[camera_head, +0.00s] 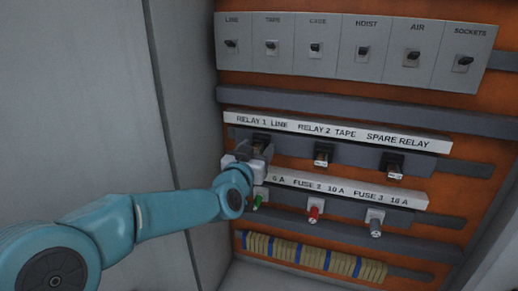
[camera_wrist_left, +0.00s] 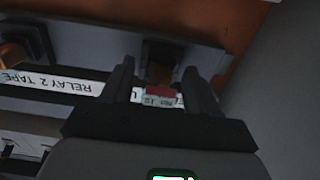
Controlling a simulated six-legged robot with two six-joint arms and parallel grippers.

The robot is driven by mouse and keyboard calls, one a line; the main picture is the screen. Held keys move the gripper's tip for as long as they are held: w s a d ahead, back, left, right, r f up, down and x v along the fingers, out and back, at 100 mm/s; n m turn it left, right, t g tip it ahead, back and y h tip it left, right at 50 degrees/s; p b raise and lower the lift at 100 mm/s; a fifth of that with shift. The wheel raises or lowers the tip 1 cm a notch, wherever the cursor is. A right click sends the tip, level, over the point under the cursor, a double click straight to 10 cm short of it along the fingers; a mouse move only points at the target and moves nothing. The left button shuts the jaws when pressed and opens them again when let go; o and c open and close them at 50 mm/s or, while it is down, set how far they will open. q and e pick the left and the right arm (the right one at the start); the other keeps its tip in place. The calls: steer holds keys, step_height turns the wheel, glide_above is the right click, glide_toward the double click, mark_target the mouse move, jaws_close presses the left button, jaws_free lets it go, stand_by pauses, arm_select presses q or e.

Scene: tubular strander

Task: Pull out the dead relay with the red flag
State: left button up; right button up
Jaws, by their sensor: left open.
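My left gripper (camera_head: 262,150) reaches in from the left, at the relay under the RELAY 1 LINE label, and mostly covers that relay. In the left wrist view the two dark fingers (camera_wrist_left: 158,88) stand apart. Between them shows a small red flag (camera_wrist_left: 160,91) with a pale lettered tag below it, on the relay in the dark socket (camera_wrist_left: 160,52). I cannot tell whether the fingers touch the relay. The relay under RELAY 2 TAPE (camera_head: 322,157) and the spare relay (camera_head: 394,168) sit in their sockets to the right. My right gripper is not in view.
The white relay label strip (camera_head: 335,132) runs just above the relays. Below are a green fuse (camera_head: 257,201), a red fuse (camera_head: 314,214) and a grey fuse (camera_head: 375,227). A row of switches (camera_head: 315,48) is at the top. The cabinet wall (camera_head: 180,90) stands close on the left.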

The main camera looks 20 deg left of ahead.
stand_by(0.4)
arm_select(q)
jaws_close()
steer(key=s+b, duration=0.2)
steer(key=s, duration=0.4)
stand_by(1.2)
steer(key=shift+s+a, duration=0.1)
stand_by(0.3)
